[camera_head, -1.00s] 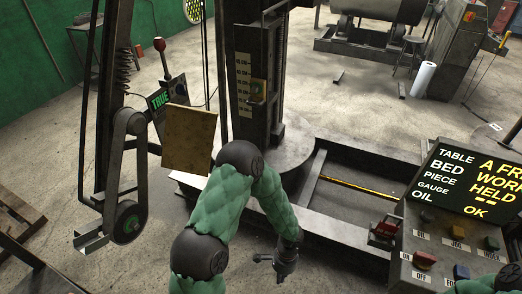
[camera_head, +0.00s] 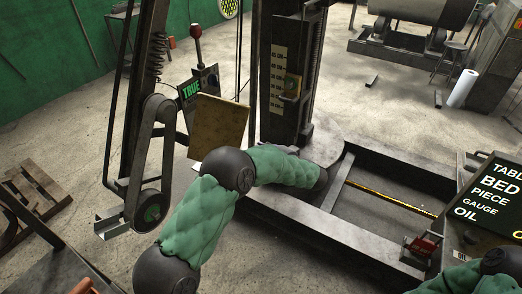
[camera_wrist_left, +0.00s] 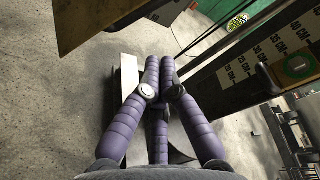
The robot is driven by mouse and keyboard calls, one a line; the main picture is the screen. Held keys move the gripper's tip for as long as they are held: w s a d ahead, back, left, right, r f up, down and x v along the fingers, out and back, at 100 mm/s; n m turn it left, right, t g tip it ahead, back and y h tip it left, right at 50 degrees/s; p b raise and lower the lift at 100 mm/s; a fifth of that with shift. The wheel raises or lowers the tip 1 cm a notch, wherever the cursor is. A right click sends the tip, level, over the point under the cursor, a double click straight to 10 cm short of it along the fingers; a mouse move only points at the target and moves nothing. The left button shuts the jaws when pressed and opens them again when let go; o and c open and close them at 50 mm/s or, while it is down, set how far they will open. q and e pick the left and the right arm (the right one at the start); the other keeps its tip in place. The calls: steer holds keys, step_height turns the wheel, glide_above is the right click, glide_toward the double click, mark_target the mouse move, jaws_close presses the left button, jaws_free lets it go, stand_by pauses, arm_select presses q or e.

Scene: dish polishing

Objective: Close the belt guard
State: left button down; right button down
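A flat yellow-brown panel (camera_head: 218,127), which looks like the belt guard, stands tilted beside the belt and pulleys (camera_head: 152,150) in the head view. It stands out to the right of the belt, which is uncovered. Its edge also shows at the upper left of the left wrist view (camera_wrist_left: 100,18). My right gripper is out of view.
A dark column with a scale (camera_head: 283,85) stands right of the panel. A lever with a red knob (camera_head: 196,32) and a TRUE sign (camera_head: 191,90) are behind it. A control console (camera_head: 490,205) is at the right.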

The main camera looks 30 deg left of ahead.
arm_select(q)
steer(key=b+x, duration=0.1)
steer(key=x, duration=0.7)
steer(key=s, duration=0.1)
steer(key=s+d+r, duration=0.1)
steer(key=s+b, duration=0.1)
steer(key=shift+s+d+r, duration=0.2)
steer(key=shift+s+r, duration=0.1)
steer(key=shift+r, duration=0.1)
steer(key=shift+s+r, duration=0.1)
